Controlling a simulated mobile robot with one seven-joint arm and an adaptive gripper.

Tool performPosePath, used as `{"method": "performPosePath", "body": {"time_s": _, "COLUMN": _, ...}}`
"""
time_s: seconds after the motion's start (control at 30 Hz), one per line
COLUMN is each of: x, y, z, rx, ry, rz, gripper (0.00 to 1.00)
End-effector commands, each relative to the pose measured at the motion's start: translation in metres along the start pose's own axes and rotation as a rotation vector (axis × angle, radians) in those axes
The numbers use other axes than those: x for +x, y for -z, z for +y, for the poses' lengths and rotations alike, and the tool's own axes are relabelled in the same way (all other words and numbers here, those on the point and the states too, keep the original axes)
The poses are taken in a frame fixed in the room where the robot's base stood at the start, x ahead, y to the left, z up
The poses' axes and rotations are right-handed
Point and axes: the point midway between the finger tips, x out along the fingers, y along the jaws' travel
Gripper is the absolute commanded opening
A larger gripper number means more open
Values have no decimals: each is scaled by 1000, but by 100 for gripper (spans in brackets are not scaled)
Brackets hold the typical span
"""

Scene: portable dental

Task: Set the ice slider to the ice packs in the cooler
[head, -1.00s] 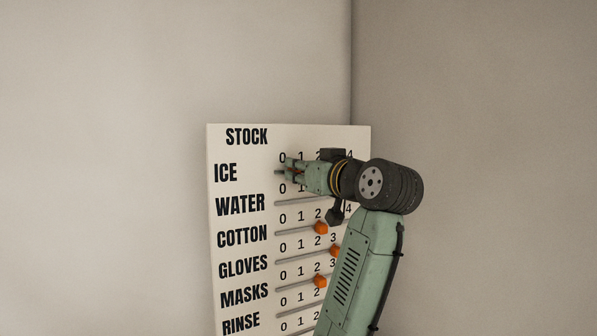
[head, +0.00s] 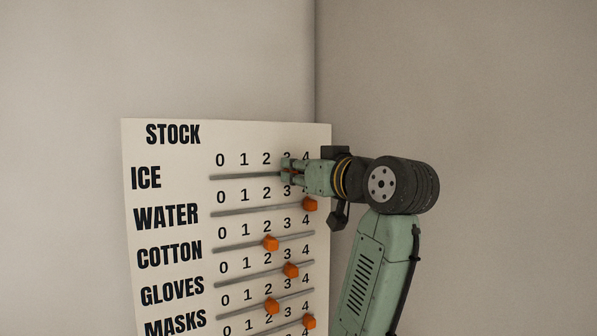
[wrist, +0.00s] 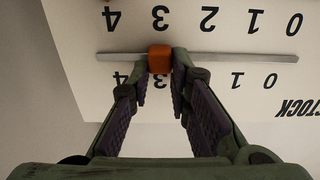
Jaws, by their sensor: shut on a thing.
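A white STOCK board (head: 175,160) carries rows of sliders with scales from 0 to 4. The ICE row has a grey track (head: 240,176) below its numbers. My gripper (head: 287,172) is at this track near the 3, hiding the knob in the head view. In the wrist view, which shows the board upside down, my gripper (wrist: 160,72) is shut on the orange ice knob (wrist: 159,57), one finger on each side. The knob sits about at the 3, clear of the 4. The cooler and ice packs are not in view.
Below, the WATER knob (head: 310,205) is at its track's right end, close under my gripper. The COTTON knob (head: 270,243) and GLOVES knob (head: 290,270) sit lower. Plain walls meet in a corner behind the board.

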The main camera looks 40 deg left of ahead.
Motion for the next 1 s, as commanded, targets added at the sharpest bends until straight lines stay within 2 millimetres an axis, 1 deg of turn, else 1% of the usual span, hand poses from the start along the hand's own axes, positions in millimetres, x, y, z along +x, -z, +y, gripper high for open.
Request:
{"method": "performPosePath", "body": {"time_s": 0.03, "x": 0, "y": 0, "z": 0, "rx": -2, "ry": 1, "rz": -1, "gripper": 0}}
{"method": "performPosePath", "body": {"time_s": 0.07, "x": 0, "y": 0, "z": 0, "rx": -2, "ry": 1, "rz": -1, "gripper": 20}}
{"method": "performPosePath", "body": {"time_s": 0.33, "x": 0, "y": 0, "z": 0, "rx": -1, "ry": 0, "rz": 0, "gripper": 38}}
{"method": "performPosePath", "body": {"time_s": 0.6, "x": 0, "y": 0, "z": 0, "rx": -1, "ry": 0, "rz": 0, "gripper": 38}}
{"method": "performPosePath", "body": {"time_s": 0.73, "x": -7, "y": 0, "z": 0, "rx": -1, "ry": -1, "rz": 1, "gripper": 38}}
{"method": "performPosePath", "body": {"time_s": 0.87, "x": -28, "y": 1, "z": 1, "rx": -2, "ry": -4, "rz": 2, "gripper": 38}}
{"method": "performPosePath", "body": {"time_s": 1.0, "x": -59, "y": 1, "z": 1, "rx": -3, "ry": -4, "rz": 3, "gripper": 38}}
